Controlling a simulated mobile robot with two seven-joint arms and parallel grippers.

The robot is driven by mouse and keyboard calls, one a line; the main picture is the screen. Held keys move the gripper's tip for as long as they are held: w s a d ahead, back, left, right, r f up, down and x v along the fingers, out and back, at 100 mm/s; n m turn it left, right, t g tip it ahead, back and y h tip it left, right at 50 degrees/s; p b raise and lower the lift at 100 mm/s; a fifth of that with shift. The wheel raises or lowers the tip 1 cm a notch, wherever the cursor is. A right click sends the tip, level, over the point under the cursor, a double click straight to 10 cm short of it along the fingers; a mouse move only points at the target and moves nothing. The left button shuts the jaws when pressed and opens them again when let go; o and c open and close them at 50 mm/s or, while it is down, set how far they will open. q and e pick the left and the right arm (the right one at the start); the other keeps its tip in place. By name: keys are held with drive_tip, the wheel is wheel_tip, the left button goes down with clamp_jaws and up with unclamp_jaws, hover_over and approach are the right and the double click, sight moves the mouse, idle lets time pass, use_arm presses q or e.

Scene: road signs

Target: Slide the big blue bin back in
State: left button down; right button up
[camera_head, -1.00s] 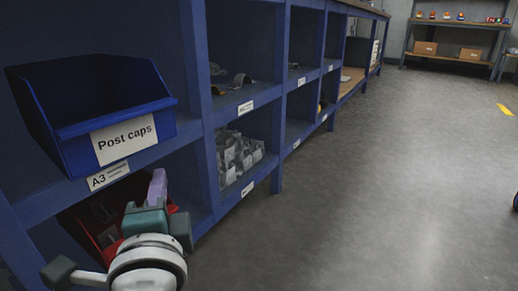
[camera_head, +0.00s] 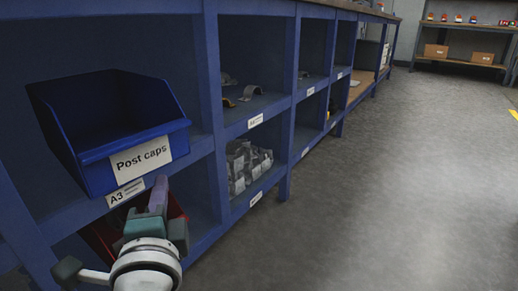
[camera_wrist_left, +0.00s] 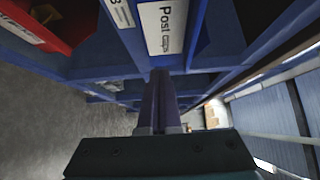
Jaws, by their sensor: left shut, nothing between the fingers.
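The big blue bin (camera_head: 105,171) with the "Post caps" label stands in the upper left compartment, above the A3 tag. Its front juts out past the shelf edge. My left gripper (camera_head: 161,183) is shut and empty, just below the right part of the bin's label, in front of the shelf. In the left wrist view the shut fingers (camera_wrist_left: 160,76) point at the bin's labelled front (camera_wrist_left: 182,28). I cannot tell whether they touch it. My right gripper is not in view.
A red bin (camera_head: 176,208) sits in the compartment below, partly hidden by my left gripper. The blue shelf rack (camera_head: 208,90) runs away to the right, with grey packets (camera_head: 245,165) in a lower compartment. The grey floor (camera_head: 400,190) to the right is clear.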

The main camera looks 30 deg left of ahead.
sight(125, 162)
use_arm(q)
drive_tip(key=a, duration=0.1)
drive_tip(key=w+a, duration=0.1)
drive_tip(key=a, duration=0.1)
drive_tip(key=w+a+b, duration=0.1)
drive_tip(key=a, duration=0.1)
drive_tip(key=shift+w, duration=0.25)
drive_tip(key=shift+a, duration=0.65)
drive_tip(key=a+b, duration=0.2)
drive_tip(key=a, duration=0.4)
drive_tip(key=shift+w+a+f, duration=0.1)
drive_tip(key=shift+a, duration=0.75)
drive_tip(key=shift+d, duration=0.1)
